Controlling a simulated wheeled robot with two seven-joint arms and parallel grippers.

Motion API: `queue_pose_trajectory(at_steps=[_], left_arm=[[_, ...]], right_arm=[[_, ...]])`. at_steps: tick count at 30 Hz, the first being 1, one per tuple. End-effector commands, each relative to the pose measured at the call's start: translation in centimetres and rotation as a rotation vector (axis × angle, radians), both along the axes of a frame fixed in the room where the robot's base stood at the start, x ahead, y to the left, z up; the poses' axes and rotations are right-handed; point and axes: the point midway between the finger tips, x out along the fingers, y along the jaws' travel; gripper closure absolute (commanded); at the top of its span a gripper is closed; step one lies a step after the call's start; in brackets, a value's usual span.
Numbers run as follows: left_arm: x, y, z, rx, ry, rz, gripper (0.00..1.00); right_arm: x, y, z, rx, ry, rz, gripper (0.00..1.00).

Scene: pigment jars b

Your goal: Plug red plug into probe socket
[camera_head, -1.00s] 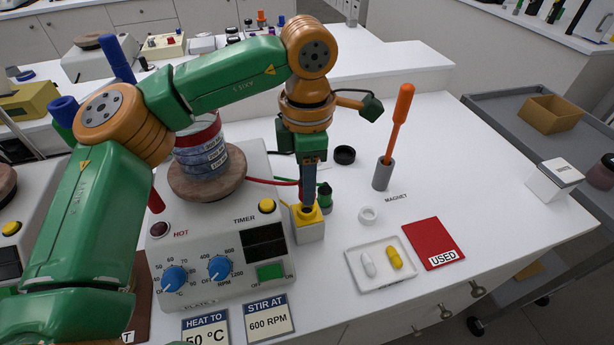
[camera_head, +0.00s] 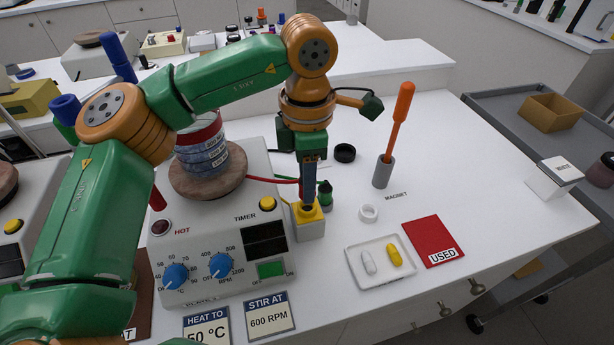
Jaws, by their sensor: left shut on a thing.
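My left gripper (camera_head: 308,203) points straight down over the small block with a yellow top (camera_head: 318,214), which looks like the probe socket. Its fingers are shut and its tip is at the yellow top. A red cable (camera_head: 272,180) runs from the hotplate (camera_head: 250,216) to the fingers. The red plug itself is mostly hidden by the fingers. I cannot tell whether it sits inside the socket or just above it. My right gripper is not in view.
A beaker (camera_head: 203,150) stands on the hotplate. A small green-capped jar (camera_head: 325,194) is close behind the gripper. An orange-handled rod stands in a grey holder (camera_head: 383,172). A white tray (camera_head: 352,262) with two capsules and a red mat (camera_head: 424,236) lie at right.

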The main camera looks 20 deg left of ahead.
Motion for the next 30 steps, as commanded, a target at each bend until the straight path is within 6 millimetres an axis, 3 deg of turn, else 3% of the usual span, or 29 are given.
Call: queue_pose_trajectory(at_steps=[30], left_arm=[[0.0,0.0,-1.1,0.0,0.0,0.0,1.0]], right_arm=[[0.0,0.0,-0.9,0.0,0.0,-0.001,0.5]])
